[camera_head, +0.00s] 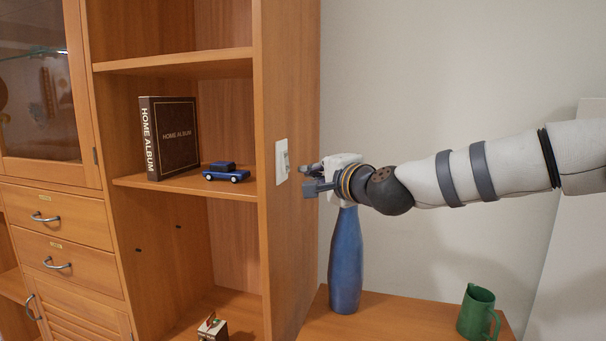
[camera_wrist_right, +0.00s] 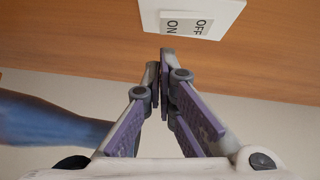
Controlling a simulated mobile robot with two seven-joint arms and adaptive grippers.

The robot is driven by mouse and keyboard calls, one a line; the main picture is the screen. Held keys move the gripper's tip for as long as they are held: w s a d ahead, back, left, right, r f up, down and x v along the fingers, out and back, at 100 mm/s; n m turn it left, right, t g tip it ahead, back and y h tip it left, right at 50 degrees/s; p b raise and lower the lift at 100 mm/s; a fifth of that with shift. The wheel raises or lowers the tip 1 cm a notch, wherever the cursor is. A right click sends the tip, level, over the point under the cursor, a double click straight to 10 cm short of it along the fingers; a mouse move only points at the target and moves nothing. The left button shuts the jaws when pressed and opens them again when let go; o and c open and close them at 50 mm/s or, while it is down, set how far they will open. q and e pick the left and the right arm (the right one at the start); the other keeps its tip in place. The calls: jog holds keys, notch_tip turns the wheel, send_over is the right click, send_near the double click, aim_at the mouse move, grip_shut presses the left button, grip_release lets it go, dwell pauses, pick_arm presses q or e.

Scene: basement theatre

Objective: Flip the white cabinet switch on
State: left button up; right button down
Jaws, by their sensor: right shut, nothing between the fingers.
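The white switch (camera_head: 282,161) is a plate on the side panel of the wooden cabinet (camera_head: 290,90). I cannot tell which way the rocker is tipped. My right gripper (camera_head: 305,178) is just right of the switch, slightly low, with a small gap in the head view. In the wrist view, its fingertips (camera_wrist_right: 160,65) meet, empty, near the ON end. My left gripper is not in view.
A tall blue vase (camera_head: 346,265) stands on the low wooden surface (camera_head: 400,312) right below my right gripper. A green pitcher (camera_head: 477,312) stands farther right. A photo album (camera_head: 170,137) and a blue toy car (camera_head: 226,173) are on the cabinet shelf.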

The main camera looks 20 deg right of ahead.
jog(key=shift+w+a+r, duration=0.15)
jog(key=shift+w+a, duration=0.3)
jog(key=shift+a, duration=0.35)
